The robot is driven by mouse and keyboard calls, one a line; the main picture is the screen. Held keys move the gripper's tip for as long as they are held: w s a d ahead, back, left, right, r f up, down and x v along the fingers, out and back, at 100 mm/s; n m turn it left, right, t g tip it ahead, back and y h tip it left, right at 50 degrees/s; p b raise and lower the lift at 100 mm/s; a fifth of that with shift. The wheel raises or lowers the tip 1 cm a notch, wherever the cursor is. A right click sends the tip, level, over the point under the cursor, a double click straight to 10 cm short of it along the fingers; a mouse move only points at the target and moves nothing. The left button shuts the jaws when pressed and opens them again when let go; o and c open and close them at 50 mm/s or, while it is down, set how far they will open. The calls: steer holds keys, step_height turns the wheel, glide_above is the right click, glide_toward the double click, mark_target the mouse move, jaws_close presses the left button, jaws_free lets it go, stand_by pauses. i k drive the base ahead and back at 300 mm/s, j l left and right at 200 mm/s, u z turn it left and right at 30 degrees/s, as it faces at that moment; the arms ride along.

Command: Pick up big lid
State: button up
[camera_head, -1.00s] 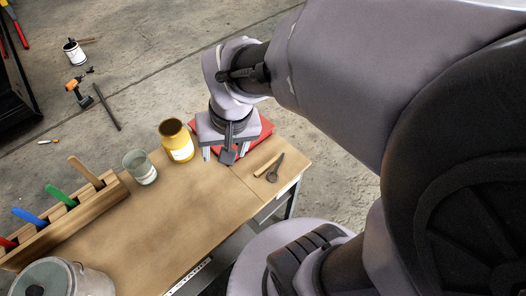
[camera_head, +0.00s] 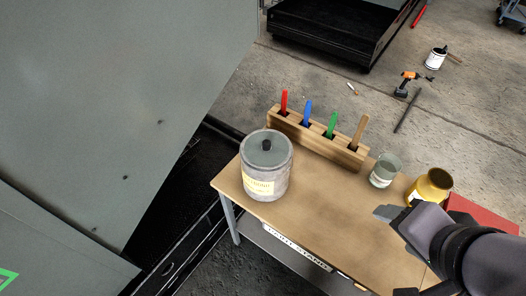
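The big lid (camera_head: 262,146) is a grey-green disc with a dark round knob (camera_head: 266,145). It sits on top of a large grey pot (camera_head: 268,186) with a yellowish label, at the left end of the wooden table. My gripper (camera_head: 384,212) is at the right, over the table and well apart from the lid. A grey finger points left toward the middle of the table. The wrist hides much of the gripper, so its opening cannot be told.
A wooden rack (camera_head: 318,140) with red, blue, green and wooden handles stands along the table's back edge. A glass jar (camera_head: 384,170) and a yellow pot (camera_head: 430,187) stand right of it. A red object (camera_head: 476,215) lies beyond. The middle of the table (camera_head: 310,210) is clear. A large grey panel (camera_head: 110,110) fills the left.

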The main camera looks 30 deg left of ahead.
mark_target(265, 149)
steer(key=u, duration=1.2)
steer(key=k+j, duration=0.05)
steer(key=j, duration=0.05)
